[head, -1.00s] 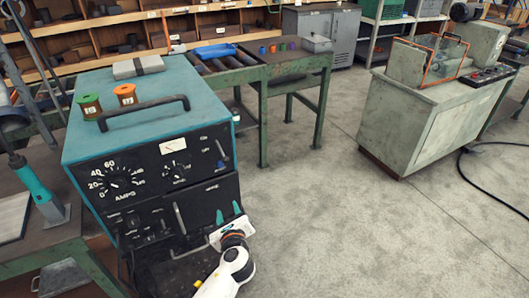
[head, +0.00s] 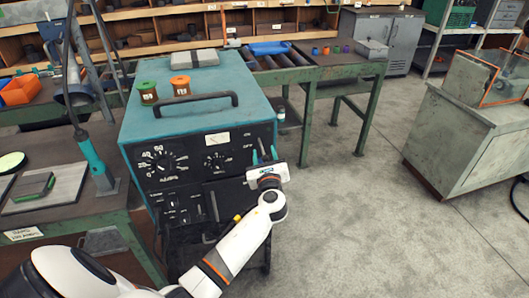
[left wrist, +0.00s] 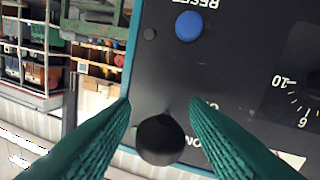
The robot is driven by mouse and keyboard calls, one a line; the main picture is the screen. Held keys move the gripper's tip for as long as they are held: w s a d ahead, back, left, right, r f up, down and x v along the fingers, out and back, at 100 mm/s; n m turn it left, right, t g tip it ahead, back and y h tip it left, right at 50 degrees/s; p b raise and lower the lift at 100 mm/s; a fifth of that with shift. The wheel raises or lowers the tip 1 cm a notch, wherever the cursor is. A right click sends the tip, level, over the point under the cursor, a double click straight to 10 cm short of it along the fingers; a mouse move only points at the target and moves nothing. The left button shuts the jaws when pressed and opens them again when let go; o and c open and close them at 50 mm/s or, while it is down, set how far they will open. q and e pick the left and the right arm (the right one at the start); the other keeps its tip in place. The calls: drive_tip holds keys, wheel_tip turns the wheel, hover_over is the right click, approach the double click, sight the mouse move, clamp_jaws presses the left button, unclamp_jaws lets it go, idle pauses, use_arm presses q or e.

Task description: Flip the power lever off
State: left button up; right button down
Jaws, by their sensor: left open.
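The teal welding machine (head: 200,93) has a black front panel with dials. My left gripper (head: 264,155) is open in front of the upper right of that panel. In the left wrist view its two green ridged fingers (left wrist: 160,132) stand on either side of the black knob of the power lever (left wrist: 160,138). The gap around the knob is visible, and I cannot tell whether either finger touches it. The knob sits near partly covered lettering, with "ON" readable beside it. My right gripper is not in view.
A blue reset button (left wrist: 188,26) is on the same panel. A bench (head: 55,205) stands left.

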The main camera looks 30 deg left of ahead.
use_arm(q)
drive_tip(key=shift+w+a, duration=0.3)
drive_tip(key=shift+c, duration=0.4)
clamp_jaws()
drive_tip(key=shift+f+b, duration=0.2)
drive_tip(key=shift+b, duration=0.1)
drive_tip(key=f+t+y+b, duration=0.1)
drive_tip(key=b, duration=0.3)
drive_tip(key=shift+w+a+b, duration=0.1)
drive_tip(key=shift+b, duration=0.25)
drive_tip(key=shift+r, duration=0.2)
drive_tip(key=shift+o, duration=0.4)
unclamp_jaws()
